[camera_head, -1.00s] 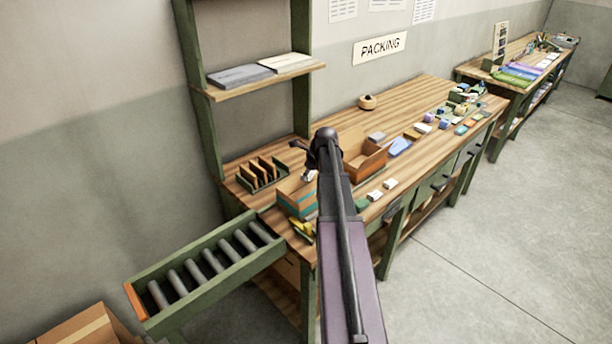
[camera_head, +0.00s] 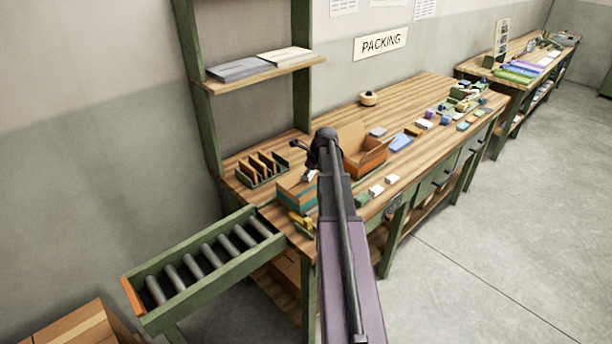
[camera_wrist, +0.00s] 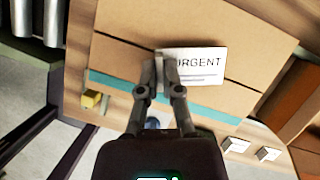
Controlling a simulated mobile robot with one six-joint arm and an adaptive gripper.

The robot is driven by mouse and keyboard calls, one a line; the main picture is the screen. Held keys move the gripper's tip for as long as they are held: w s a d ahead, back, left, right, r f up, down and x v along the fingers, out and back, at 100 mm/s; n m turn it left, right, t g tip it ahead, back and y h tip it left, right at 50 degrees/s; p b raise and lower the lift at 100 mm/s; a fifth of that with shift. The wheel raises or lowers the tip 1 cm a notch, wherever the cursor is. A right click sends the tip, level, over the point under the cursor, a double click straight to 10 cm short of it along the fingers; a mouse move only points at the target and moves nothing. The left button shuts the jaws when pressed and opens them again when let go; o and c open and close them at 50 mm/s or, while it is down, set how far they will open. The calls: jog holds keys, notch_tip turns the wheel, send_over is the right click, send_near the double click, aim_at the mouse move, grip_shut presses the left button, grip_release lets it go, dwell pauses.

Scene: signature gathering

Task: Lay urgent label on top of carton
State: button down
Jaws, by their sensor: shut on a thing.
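The urgent label (camera_wrist: 205,66) is a white card printed "URGENT" in the wrist view. My gripper (camera_wrist: 164,60) is shut on its left edge. The label is over the top of the cardboard carton (camera_wrist: 120,57), which has a teal stripe along its near side. I cannot tell whether the label touches the carton or is a little above it. In the head view the carton (camera_head: 290,190) sits at the near left end of the bench, partly hidden by my arm. The label (camera_head: 311,175) shows as a small white patch there.
An open cardboard box (camera_head: 372,163) stands right of the carton. A slotted rack (camera_head: 262,168) is behind it. White blocks (camera_head: 376,190) and yellow items (camera_head: 300,221) lie near the front edge. A roller conveyor (camera_head: 210,262) adjoins the bench's left end.

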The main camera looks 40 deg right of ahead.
jog(key=shift+f+b, duration=0.55)
jog(key=shift+f, duration=0.05)
jog(key=c, duration=0.7)
grip_release()
jog(key=shift+r, duration=0.15)
